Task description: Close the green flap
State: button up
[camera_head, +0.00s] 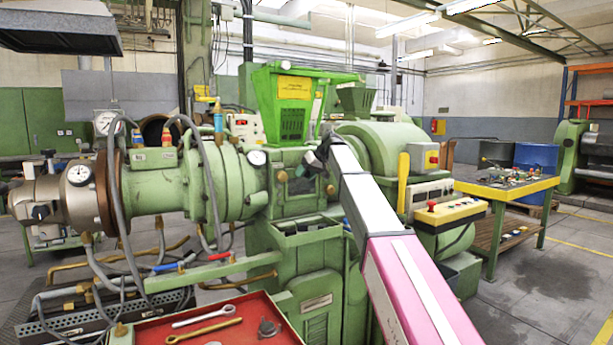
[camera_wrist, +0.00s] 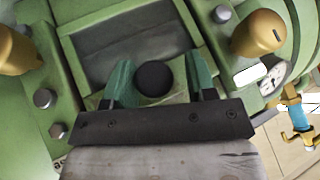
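The green extruder (camera_head: 210,185) fills the middle of the head view. My gripper (camera_head: 318,158) is at its front, below the bright green hopper (camera_head: 290,105). In the wrist view my gripper (camera_wrist: 160,82) has its two fingers apart, one on each side of a round black knob (camera_wrist: 153,78). A gap shows between the knob and the right finger; contact on the left is unclear. Behind the knob is a dark grey panel (camera_wrist: 125,42) in a green frame. I cannot tell for sure which green part is the flap, or how far it stands open.
Brass-coloured fittings (camera_wrist: 257,33) flank the panel in the wrist view, close to my gripper. A red tray (camera_head: 220,325) with wrenches is in the front. A control box (camera_head: 450,212) stands to the right. Beyond it is a yellow-edged table (camera_head: 508,188); the floor at right is free.

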jog(key=shift+w+d+f, duration=0.1)
jog(key=shift+w+d, duration=0.05)
jog(key=shift+d, duration=0.2)
jog(key=v, duration=1)
jog(key=shift+s+r, duration=0.25)
jog(key=shift+r, duration=0.1)
jog(key=shift+s, duration=0.1)
